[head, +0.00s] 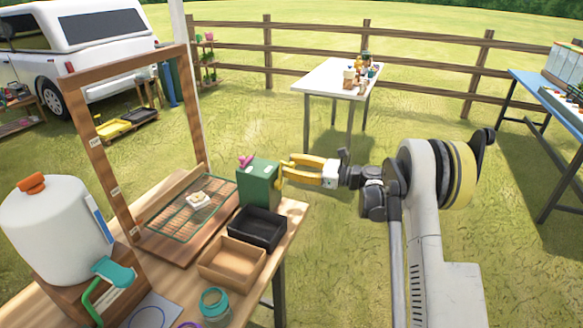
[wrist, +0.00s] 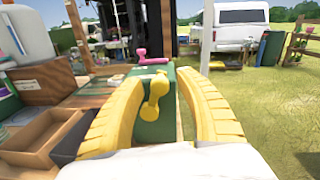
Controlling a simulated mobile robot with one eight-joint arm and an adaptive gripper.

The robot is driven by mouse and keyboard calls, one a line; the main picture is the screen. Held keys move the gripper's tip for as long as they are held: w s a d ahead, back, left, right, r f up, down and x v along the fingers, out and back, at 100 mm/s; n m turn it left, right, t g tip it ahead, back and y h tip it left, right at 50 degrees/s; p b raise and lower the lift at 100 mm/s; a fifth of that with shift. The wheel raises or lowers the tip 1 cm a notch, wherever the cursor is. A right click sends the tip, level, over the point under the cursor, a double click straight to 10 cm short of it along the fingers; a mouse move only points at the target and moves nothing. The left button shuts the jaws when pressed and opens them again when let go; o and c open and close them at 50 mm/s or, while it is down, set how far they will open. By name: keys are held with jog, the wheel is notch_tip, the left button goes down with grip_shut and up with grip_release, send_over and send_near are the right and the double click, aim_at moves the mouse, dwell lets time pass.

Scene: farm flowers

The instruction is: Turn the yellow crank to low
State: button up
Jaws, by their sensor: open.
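The green box (head: 259,186) stands on the wooden table at its right end. It also shows in the wrist view (wrist: 163,125). The yellow crank (wrist: 155,95) is on the face of the box toward my gripper, with its knob at the top and its arm running down. A pink lever (wrist: 152,57) sits on top of the box. My gripper (head: 286,170) is open, its yellow fingers pointing left at the box. In the wrist view the crank lies between the two fingers, nearer the left one. I cannot tell whether they touch it.
A black tray (head: 257,231) and a wooden tray (head: 231,262) stand in front of the box. A wooden frame with a wire rack (head: 180,220) is to its left. A white tank (head: 55,222) stands far left.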

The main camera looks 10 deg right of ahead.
jog(key=shift+c, duration=0.6)
grip_shut()
jog(key=n, duration=0.1)
jog(key=s+a+n, duration=0.1)
jog(key=s+n, duration=0.1)
jog(key=n, duration=0.1)
jog(key=shift+s+a+r, duration=0.1)
jog(key=shift+a+r, duration=0.1)
jog(key=shift+a, duration=0.05)
jog(key=shift+o, duration=0.6)
grip_release()
